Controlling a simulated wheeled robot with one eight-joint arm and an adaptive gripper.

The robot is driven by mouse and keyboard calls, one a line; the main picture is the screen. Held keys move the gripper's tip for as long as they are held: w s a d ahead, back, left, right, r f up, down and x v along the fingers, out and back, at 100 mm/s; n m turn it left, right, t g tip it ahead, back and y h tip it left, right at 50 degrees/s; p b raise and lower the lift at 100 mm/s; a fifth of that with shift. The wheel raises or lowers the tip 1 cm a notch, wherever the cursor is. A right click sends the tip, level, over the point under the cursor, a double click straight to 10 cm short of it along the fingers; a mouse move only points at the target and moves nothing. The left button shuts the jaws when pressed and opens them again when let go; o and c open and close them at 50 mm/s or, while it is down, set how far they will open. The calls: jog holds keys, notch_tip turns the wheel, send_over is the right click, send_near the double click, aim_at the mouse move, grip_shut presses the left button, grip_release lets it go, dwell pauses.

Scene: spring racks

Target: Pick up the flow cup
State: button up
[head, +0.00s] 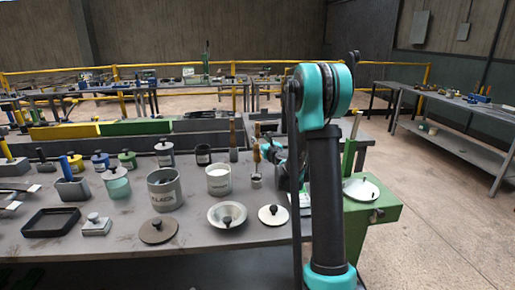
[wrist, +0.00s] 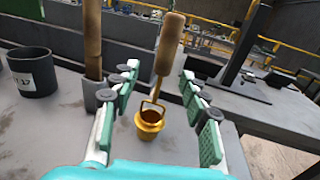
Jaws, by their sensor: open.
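The flow cup is a small brass cup (wrist: 150,118) with a wire bail and an upright wooden handle (wrist: 168,48), standing on the grey bench top in the wrist view. In the head view its wooden handle (head: 257,154) shows just left of my arm. My gripper (wrist: 158,72) is open, with one green-padded finger on each side of the flow cup and its handle. Gaps show on both sides, and nothing is held.
Another wooden-handled tool (wrist: 92,45) stands in a grey block close by my left finger. A dark labelled cup (wrist: 33,72) stands further left. A green cabinet (head: 375,235) is at right.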

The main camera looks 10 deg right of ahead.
aim_at(259, 136)
jog(key=shift+d+x, duration=0.15)
jog(key=shift+x, duration=1.2)
jog(key=shift+d+x, duration=0.1)
jog(key=shift+x, duration=1.25)
grip_shut()
